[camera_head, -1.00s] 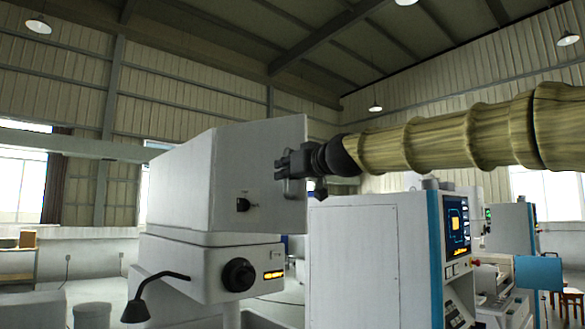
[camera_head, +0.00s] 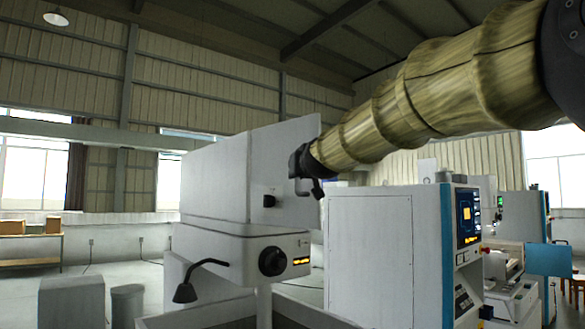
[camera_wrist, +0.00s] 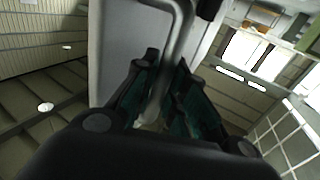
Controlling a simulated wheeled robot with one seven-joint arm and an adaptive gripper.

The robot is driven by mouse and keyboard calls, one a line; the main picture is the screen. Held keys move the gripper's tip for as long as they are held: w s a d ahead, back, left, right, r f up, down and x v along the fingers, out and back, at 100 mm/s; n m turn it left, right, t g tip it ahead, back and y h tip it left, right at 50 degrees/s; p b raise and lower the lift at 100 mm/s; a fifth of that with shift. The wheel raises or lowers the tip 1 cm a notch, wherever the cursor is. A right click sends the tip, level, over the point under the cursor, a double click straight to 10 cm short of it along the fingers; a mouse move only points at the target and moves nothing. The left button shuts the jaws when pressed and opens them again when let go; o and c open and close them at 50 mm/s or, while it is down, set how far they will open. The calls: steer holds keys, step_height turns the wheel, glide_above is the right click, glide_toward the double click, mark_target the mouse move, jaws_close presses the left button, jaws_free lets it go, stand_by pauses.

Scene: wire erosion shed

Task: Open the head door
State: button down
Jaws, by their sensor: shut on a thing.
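The head door (camera_head: 285,155) is a pale grey panel on the right face of the machine head (camera_head: 215,180), with its top edge rising to the right. I cannot tell how wide any gap behind it is. My gripper (camera_head: 304,178) is at the door's right side, shut on its handle. In the wrist view, the grey metal handle (camera_wrist: 178,45) runs down between the dark green pads of my gripper (camera_wrist: 160,100), with the pale door (camera_wrist: 120,50) behind it. The lower handle end is partly hidden by the fingers.
A dark knob (camera_head: 272,262) and a bent black lamp (camera_head: 186,291) are on the head's lower part. A white cabinet with a screen (camera_head: 468,218) stands to the right, below my arm. Grey bins (camera_head: 127,305) stand at lower left.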

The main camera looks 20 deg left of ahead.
stand_by(0.5)
steer(key=c, duration=1.5)
jaws_free()
steer(key=shift+d, duration=0.15)
steer(key=shift+o, duration=0.2)
steer(key=shift+s, duration=0.1)
steer(key=v, duration=1.2)
